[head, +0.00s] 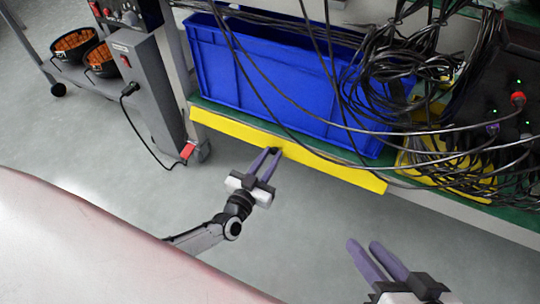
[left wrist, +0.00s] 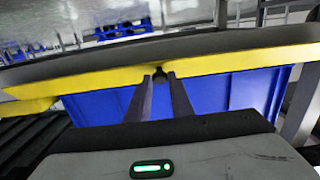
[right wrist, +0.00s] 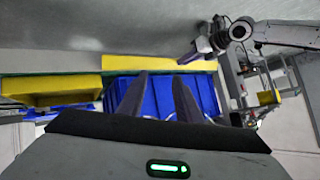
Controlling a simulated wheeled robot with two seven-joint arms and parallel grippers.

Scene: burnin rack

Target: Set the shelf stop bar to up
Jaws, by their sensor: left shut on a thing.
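The shelf stop bar (head: 330,170) is a long yellow strip along the front edge of the green shelf in the head view. It lies below the bottom of the blue bin and leaves the bin's front uncovered. The bar also crosses the left wrist view (left wrist: 225,62) and shows in the right wrist view (right wrist: 140,62). My left gripper (head: 271,151) is at the middle of the bar, its fingertips closed on a small dark piece at the bar's edge. My right gripper (head: 362,243) is open and empty, in front of and below the shelf, apart from the bar.
The blue bin (head: 250,80) stands on the shelf behind the bar. Black cables (head: 390,60) hang in front of the bin and tangle at the right. A grey cabinet (head: 145,80) stands at the left. The floor (head: 100,165) in front is clear.

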